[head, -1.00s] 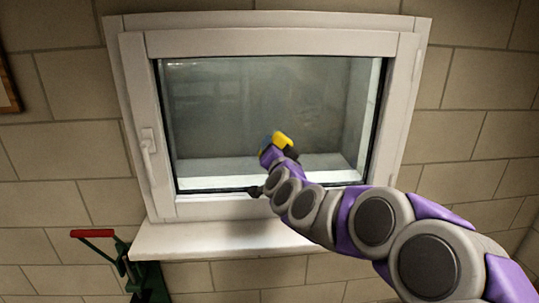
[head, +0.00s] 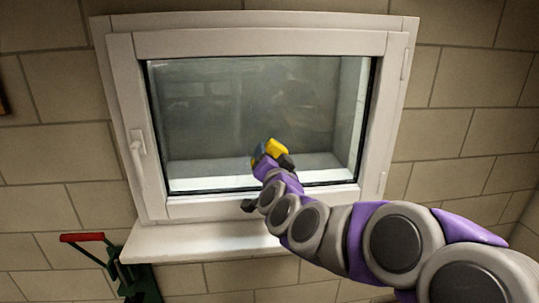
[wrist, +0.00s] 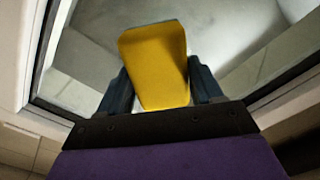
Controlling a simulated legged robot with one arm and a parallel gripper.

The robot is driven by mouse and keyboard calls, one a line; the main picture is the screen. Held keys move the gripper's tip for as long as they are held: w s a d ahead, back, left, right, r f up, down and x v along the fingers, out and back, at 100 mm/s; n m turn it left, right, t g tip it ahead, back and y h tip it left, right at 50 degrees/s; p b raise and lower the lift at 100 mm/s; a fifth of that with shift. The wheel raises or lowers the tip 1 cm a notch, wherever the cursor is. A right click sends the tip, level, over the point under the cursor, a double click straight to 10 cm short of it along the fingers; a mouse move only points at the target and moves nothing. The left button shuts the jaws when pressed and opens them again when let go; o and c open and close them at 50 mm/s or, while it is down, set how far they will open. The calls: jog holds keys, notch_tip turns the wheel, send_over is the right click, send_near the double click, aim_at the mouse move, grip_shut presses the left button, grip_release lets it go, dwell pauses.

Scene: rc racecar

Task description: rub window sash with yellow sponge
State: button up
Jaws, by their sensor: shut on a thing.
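The yellow sponge (head: 277,147) shows at the end of my arm, in front of the lower part of the window glass. In the wrist view the sponge (wrist: 156,62) sits between the two dark fingers of my gripper (wrist: 160,85), which is shut on it. The white window sash (head: 260,43) frames the glass and is closed. Its lower rail (head: 200,207) lies below the sponge, partly hidden by my arm. I cannot tell whether the sponge touches the glass.
A white handle (head: 137,155) sits on the sash's left side. A white sill (head: 195,240) juts out below the window. A green tool with a red grip (head: 82,237) stands at the lower left. Beige block wall (head: 455,90) surrounds the window.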

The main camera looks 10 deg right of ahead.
jog(key=shift+s, duration=0.35)
jog(key=shift+s, duration=1.5)
